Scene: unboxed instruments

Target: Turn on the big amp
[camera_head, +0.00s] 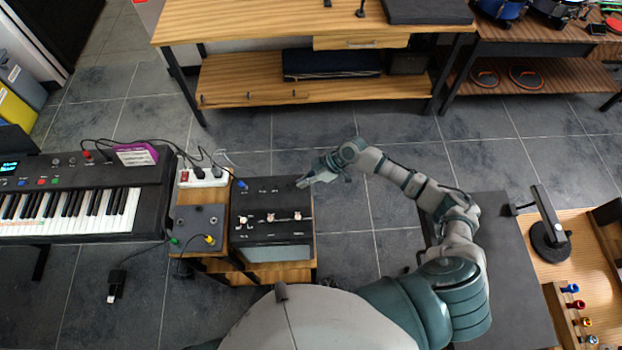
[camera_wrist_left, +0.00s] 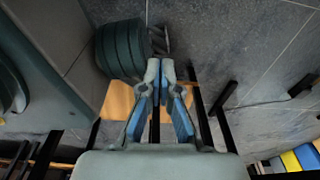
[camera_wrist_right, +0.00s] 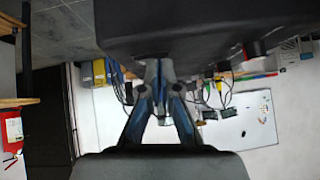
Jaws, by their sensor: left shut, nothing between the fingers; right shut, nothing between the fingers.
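The big amp (camera_head: 258,205) is a black box with several pale knobs on its top panel. It stands on a wooden stand left of centre in the head view. A blue plug sits at its far left corner. My right gripper (camera_head: 301,184) is shut and empty at the amp's far right corner; contact cannot be told. In the right wrist view my right gripper (camera_wrist_right: 158,66) shows its fingertips together close to a large dark surface, likely the amp. My left gripper (camera_wrist_left: 160,66) is shut and empty in the left wrist view; the head view does not show it.
A smaller grey unit (camera_head: 197,222) with green and yellow plugs sits left of the amp. A power strip (camera_head: 203,179) and a keyboard (camera_head: 80,205) are at the left. A wooden bench (camera_head: 230,30) stands at the back.

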